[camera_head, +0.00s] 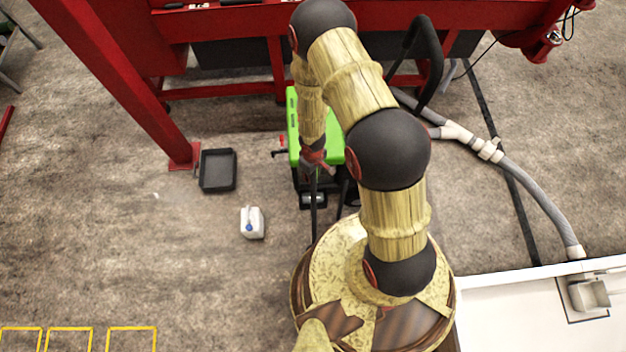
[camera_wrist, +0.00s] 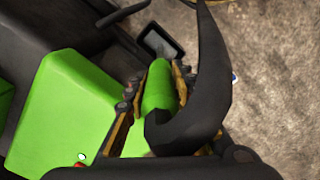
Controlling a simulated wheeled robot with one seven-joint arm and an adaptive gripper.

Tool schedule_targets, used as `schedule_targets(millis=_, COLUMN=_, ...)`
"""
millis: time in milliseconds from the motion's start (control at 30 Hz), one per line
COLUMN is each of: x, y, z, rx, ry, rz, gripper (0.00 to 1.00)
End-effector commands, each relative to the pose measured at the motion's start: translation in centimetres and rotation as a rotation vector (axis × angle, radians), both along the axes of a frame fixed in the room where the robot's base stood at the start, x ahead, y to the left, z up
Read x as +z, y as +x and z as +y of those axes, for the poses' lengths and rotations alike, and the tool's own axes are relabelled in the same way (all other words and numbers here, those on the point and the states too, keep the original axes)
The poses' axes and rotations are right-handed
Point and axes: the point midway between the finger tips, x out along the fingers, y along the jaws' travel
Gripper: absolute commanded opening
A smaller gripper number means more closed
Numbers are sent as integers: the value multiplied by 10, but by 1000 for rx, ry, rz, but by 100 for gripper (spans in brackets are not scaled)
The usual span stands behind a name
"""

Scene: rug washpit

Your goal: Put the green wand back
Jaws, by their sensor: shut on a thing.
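The green wand's cylindrical grip (camera_wrist: 158,88) lies between the fingers of my gripper (camera_head: 317,158) in the wrist view. The fingers are closed on it from both sides. A dark curved piece (camera_wrist: 205,85) crosses in front of the wand's near end and hides part of it; I cannot tell whether it belongs to the wand. My gripper is over a green and black machine (camera_head: 293,122), whose green cover (camera_wrist: 65,115) fills the left of the wrist view. In the head view my arm hides much of the machine, and the wand cannot be made out clearly.
A black tray (camera_head: 218,170) and a white jug with a blue cap (camera_head: 252,224) lie on the floor at left. A red frame (camera_head: 120,80) stands behind the machine. A grey hose (camera_head: 530,195) runs along the right. The left floor is mostly clear.

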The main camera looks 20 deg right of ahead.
Motion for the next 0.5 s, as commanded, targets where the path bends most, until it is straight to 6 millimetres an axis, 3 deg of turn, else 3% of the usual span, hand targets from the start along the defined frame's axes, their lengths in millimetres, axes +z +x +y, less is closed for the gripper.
schedule_targets(millis=233, x=-33, y=0, z=0, rx=0, ry=0, rz=0, gripper=0)
schedule_targets(millis=500, x=-32, y=0, z=0, rx=-1, ry=0, rz=-1, gripper=0)
